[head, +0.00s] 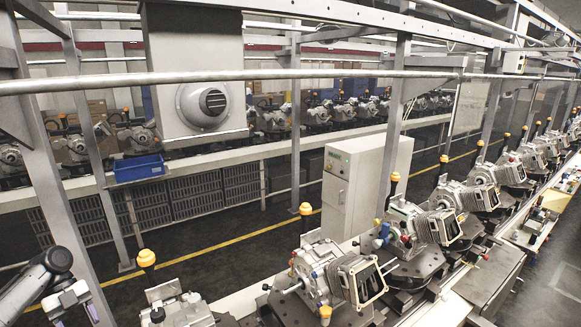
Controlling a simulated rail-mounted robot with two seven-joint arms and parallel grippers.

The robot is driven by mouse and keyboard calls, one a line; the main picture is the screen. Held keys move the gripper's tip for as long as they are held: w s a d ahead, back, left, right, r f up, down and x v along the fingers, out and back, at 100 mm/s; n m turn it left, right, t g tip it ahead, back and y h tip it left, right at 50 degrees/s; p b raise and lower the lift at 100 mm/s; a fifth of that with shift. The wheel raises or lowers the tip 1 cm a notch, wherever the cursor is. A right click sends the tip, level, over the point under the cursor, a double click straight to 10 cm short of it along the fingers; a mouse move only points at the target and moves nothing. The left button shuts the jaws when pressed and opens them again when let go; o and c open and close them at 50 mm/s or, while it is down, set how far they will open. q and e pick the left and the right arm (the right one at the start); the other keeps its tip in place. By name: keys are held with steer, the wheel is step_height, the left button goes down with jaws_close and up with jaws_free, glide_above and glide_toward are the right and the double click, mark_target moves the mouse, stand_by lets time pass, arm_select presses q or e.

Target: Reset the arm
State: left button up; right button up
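My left gripper (75,314) is at the bottom left corner, at the end of my dark and grey arm. It points down and its two fingers look spread apart with nothing between them; their tips are at or near the frame edge. It is left of the nearest engine fixture (180,312) and apart from it. My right arm and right gripper are not in view.
Several engine units on dark fixtures (335,280) line the conveyor running to the upper right, with orange-topped posts (305,209). A grey cabinet (365,180) and a metal post (60,160) stand behind. A blue bin (139,168) sits on the far line.

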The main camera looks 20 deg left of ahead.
arm_select(q)
steer(key=w+d+r+n+t+y, duration=0.3)
steer(key=w+d+r+n+y, duration=0.1)
steer(key=w+n+y, duration=0.3)
steer(key=w+d+r+n+t+y, duration=0.3)
steer(key=w+d+r+n+y, duration=0.15)
steer(key=w+n, duration=0.35)
steer(key=s+d+t+p, duration=0.25)
steer(key=d+t, duration=0.35)
steer(key=d, duration=1.5)
steer(key=s+d+f+n+h+p, duration=0.1)
steer(key=s+d+f+h+p, duration=0.25)
steer(key=s+d, duration=0.7)
steer(key=s+d+f+n+g+p, duration=0.1)
steer(key=s+f+g, duration=0.1)
steer(key=s+f, duration=0.2)
steer(key=s+d+f+g+p, duration=0.1)
steer(key=s+f, duration=0.4)
steer(key=s, duration=0.6)
steer(key=s+d+f+n+g+h+p, duration=0.1)
steer(key=s+f+g, duration=0.2)
steer(key=s, duration=0.5)
steer(key=shift+d+f+n, duration=0.15)
steer(key=shift+f+n, duration=0.15)
steer(key=shift+f, duration=0.6)
